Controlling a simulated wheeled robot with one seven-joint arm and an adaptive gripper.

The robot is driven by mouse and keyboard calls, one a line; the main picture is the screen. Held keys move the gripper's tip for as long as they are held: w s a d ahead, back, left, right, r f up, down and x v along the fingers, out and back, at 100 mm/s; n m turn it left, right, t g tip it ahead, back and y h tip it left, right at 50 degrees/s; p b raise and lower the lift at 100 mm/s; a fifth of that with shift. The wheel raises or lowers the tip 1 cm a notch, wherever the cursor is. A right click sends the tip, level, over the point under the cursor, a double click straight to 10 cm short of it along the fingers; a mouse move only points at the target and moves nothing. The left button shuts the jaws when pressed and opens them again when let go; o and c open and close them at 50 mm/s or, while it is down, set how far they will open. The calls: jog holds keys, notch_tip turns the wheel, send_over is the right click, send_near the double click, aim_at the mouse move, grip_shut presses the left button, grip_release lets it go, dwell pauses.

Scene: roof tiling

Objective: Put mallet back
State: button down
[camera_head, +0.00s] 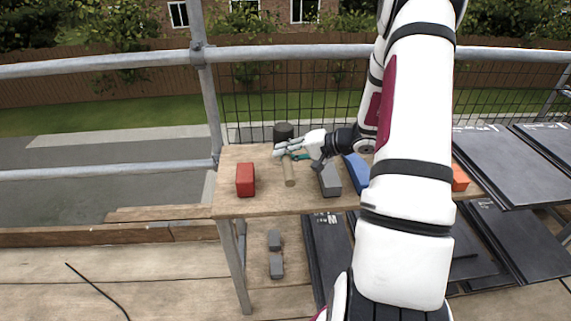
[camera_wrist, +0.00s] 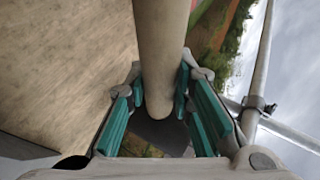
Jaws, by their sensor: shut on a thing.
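My gripper (camera_head: 288,151) is shut on the pale wooden handle of the mallet (camera_head: 290,174) above the work table (camera_head: 228,207). In the wrist view, the handle (camera_wrist: 158,45) passes between the teal finger pads of my gripper (camera_wrist: 160,95), and its rounded end shows there. A dark cylinder (camera_head: 283,131) just behind my gripper lines up with the handle and looks like the mallet's head, but the join is hidden. I cannot tell whether the mallet touches the table.
A red block (camera_head: 245,180) stands left of the mallet. A grey block (camera_head: 330,181) and a blue item (camera_head: 356,171) lie to its right. An orange item (camera_head: 459,178) is partly behind my arm. Dark tiles (camera_head: 510,165) are stacked at right. A metal rail (camera_head: 120,63) runs behind.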

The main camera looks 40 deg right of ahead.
jog(key=shift+f, duration=1.7)
jog(key=shift+f+b, duration=0.1)
jog(key=shift+b, duration=0.2)
jog(key=c, duration=1.4)
grip_release()
